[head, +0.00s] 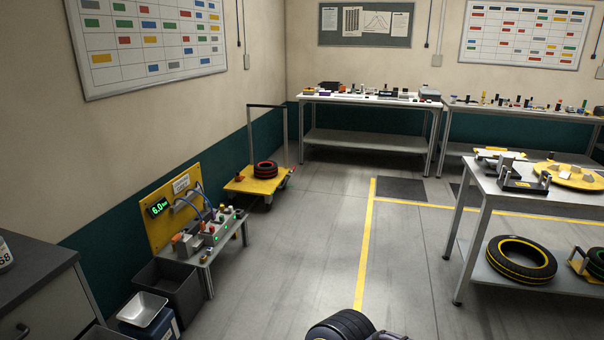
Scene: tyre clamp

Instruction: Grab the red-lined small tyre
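The red-lined small tyre (265,170) is black with red rings. It lies flat on the yellow deck of a low trolley (243,184) by the left wall, well ahead of me. The trolley has a tall thin push handle at its back. Neither of my grippers can be made out in the head view.
A yellow-backed bench (212,238) with a green display and hoses stands nearer on the left, with dark bins (172,289) beside it. A table (503,186) on the right holds a yellow-lined tyre (521,260) on its lower shelf. The middle floor (310,235) is clear.

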